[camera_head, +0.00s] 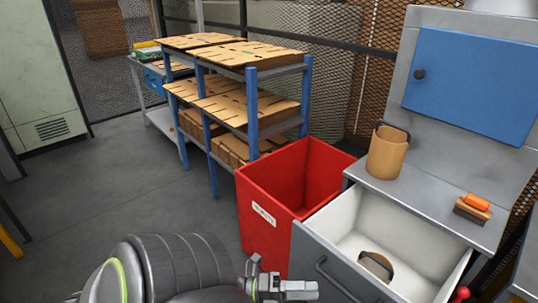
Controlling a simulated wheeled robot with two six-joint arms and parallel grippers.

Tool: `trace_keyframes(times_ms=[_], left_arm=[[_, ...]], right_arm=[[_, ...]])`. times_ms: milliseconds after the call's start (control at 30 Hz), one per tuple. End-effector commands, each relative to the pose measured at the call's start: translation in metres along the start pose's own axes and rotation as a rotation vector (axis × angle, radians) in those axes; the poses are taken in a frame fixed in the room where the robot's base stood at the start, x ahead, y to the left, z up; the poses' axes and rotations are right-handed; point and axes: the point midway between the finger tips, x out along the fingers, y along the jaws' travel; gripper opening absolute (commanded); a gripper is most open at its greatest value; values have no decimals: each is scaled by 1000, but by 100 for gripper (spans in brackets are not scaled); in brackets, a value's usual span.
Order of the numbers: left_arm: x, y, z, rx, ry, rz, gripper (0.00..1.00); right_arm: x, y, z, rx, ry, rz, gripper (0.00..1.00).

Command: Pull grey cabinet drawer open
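The grey cabinet (420,195) stands at the right. Its drawer (322,243) is pulled out, and the white inside shows. A brown object with a dark handle (376,266) lies in the drawer. The drawer front has a dark bar handle (335,282), partly cut off by the lower picture edge. My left gripper (300,290) is at the bottom, just left of the handle, and appears apart from it. Its finger gap is too small to make out. My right gripper is not in view.
A red open bin (262,215) stands against the left of the drawer. A tan container (388,153) and an orange-topped brush (474,207) are on the cabinet top. A blue-post shelf (250,118) with flat cardboard stands behind.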

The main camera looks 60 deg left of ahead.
Motion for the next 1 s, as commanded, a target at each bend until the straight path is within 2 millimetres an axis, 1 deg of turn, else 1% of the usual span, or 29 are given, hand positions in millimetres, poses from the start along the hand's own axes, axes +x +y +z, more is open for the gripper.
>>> trace_keyframes(times_ms=[33,200,300,400,600,767,1000], left_arm=[[-14,3,0,-1,1,8,34],[-52,2,0,-2,0,6,34],[-69,2,0,-1,0,4,34],[-80,1,0,-1,0,2,34],[-89,0,0,0,-1,0,34],[-89,0,0,0,-1,-1,34],[-89,0,0,0,0,0,34]], right_arm=[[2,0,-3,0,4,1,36],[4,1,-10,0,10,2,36],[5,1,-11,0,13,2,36],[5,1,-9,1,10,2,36],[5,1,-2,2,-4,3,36],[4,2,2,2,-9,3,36],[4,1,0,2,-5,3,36]])
